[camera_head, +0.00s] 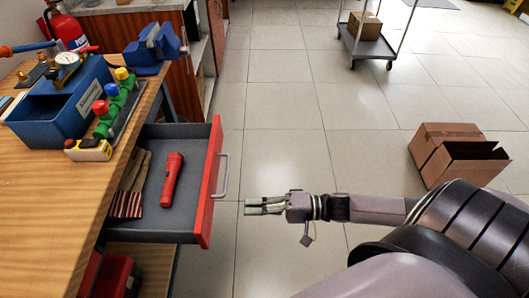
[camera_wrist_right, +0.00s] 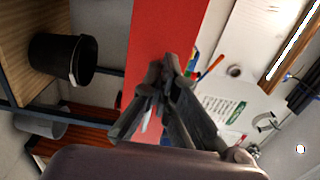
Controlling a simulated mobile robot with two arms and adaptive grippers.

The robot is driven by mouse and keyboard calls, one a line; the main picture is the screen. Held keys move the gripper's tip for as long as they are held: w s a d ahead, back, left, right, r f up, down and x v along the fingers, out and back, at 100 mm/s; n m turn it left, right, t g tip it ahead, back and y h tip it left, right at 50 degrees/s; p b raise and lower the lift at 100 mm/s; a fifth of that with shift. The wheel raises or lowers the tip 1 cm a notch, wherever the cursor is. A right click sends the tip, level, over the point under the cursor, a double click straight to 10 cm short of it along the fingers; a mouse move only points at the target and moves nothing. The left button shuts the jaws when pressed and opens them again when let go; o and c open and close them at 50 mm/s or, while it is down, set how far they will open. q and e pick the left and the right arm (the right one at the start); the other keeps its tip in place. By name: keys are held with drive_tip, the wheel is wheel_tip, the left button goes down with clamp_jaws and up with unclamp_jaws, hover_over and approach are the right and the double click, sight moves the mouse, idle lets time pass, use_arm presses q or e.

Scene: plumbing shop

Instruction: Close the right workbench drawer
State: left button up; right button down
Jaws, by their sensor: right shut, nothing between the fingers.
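The right workbench drawer (camera_head: 185,135) stands pulled out from the bench, with a red front (camera_head: 210,190) and a pale bar handle (camera_head: 223,177). A red flashlight (camera_head: 172,180) and a striped cloth-like item (camera_head: 130,190) lie inside. My right gripper (camera_head: 250,205) is shut and empty, just outside the drawer front and a little nearer than the handle, apparently with a small gap. In the right wrist view, the closed fingers (camera_wrist_right: 163,72) point toward the red drawer front (camera_wrist_right: 165,25). My left gripper is not in view.
The workbench top (camera_head: 40,190) carries a blue toolbox (camera_head: 62,108), a blue vise (camera_head: 153,48) and colored valves (camera_head: 112,105). An open cardboard box (camera_head: 455,155) sits on the floor at right. A cart (camera_head: 370,45) stands farther back. The tiled floor between is clear.

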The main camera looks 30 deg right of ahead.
sight(210, 208)
drive_tip(key=x, duration=0.6)
drive_tip(key=shift+w+a+r+p, duration=0.1)
drive_tip(key=shift+w+a+p, duration=0.15)
drive_tip(key=shift+a+p, duration=0.05)
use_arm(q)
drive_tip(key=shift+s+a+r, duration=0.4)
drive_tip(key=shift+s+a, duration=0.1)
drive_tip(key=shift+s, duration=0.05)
use_arm(e)
drive_tip(key=shift+x, duration=0.75)
drive_tip(key=shift+a, duration=0.15)
